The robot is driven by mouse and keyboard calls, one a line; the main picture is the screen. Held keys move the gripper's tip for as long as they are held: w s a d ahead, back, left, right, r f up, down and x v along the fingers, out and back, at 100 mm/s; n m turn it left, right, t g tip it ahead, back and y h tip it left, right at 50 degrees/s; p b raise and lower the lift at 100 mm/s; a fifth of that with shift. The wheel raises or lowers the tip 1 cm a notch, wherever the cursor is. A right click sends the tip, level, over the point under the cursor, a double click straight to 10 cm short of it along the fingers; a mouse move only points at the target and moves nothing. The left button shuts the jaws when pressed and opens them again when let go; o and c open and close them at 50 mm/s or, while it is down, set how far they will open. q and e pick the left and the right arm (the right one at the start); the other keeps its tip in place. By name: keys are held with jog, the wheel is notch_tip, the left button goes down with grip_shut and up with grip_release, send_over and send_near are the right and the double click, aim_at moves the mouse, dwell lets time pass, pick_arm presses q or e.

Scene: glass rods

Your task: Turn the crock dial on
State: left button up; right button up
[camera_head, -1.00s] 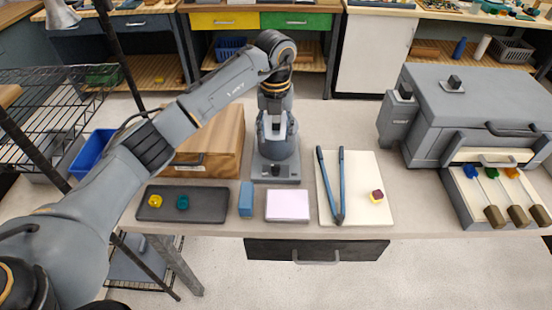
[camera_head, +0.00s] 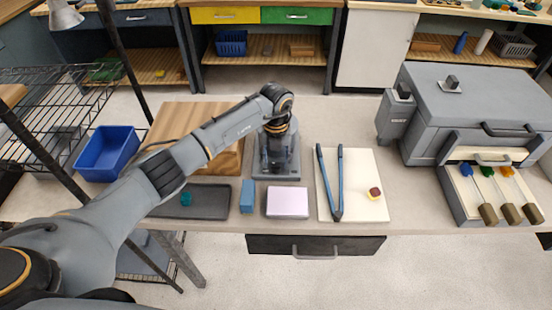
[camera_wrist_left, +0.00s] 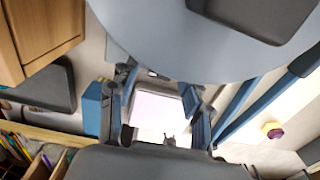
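The crock appears to be the grey rounded device on the flat base (camera_head: 277,174) at the middle of the table; my left arm covers most of it from above. A dark dial on its front cannot be made out now. My left gripper (camera_head: 277,150) is down at the crock, pointing downward, hard to separate from the grey body. In the left wrist view the two fingers of the gripper (camera_wrist_left: 158,108) stand apart, with the pinkish-white pad (camera_wrist_left: 155,112) seen between them and nothing held. A large pale rounded surface fills the top there. My right gripper is out of view.
Close in front are a blue block (camera_head: 247,197), the pad (camera_head: 288,202) and a dark tray (camera_head: 215,202). Blue tongs (camera_head: 329,185) and a dark red-and-yellow piece (camera_head: 375,193) lie on a cream board (camera_head: 362,169). A grey furnace (camera_head: 460,100) and several glass rods stand right.

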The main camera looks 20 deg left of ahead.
pick_arm(q)
grip_shut()
jog(key=m+b, duration=0.3)
jog(key=shift+f, duration=0.15)
jog(key=m+b, duration=0.9)
jog(key=m, duration=0.1)
jog(key=shift+m+b, duration=0.35)
jog(key=shift+m, duration=0.05)
jog(key=shift+m+b, duration=0.75)
jog(key=shift+m, duration=0.35)
jog(key=shift+r+m+b, duration=0.25)
jog(key=shift+m+b, duration=0.2)
jog(key=shift+m, duration=0.45)
